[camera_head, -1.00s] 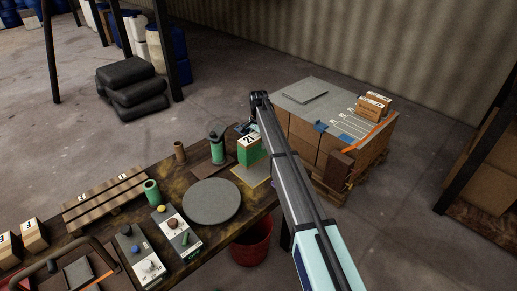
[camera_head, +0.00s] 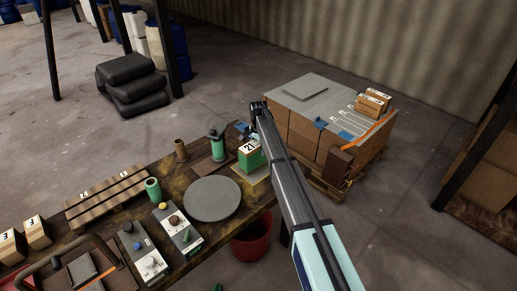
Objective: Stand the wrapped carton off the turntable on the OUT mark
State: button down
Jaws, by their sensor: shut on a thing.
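The wrapped carton (camera_head: 250,159), green with a pale, numbered top, is upright over the yellow-edged mark (camera_head: 258,178) at the bench's right end. It looks down on the mark or very close to it; I cannot tell if its base touches. My gripper (camera_head: 244,129) is at the carton's far upper side, shut on it, with its fingertips mostly hidden by the carton and my arm. The grey round turntable (camera_head: 212,199) is empty, to the left and nearer. Lettering on the mark cannot be read.
A green-bodied device (camera_head: 217,146) stands left of the carton, with a brown cylinder (camera_head: 181,150) farther left. Two control boxes (camera_head: 176,227) sit before the turntable. A red bucket (camera_head: 251,243) is on the floor below. A carton-loaded pallet (camera_head: 303,92) stands to the right.

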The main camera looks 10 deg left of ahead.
jog(key=shift+c, duration=1.2)
grip_release()
notch_tip(320, 180, up, 12)
jog(key=b, duration=0.4)
jog(key=shift+r, duration=0.15)
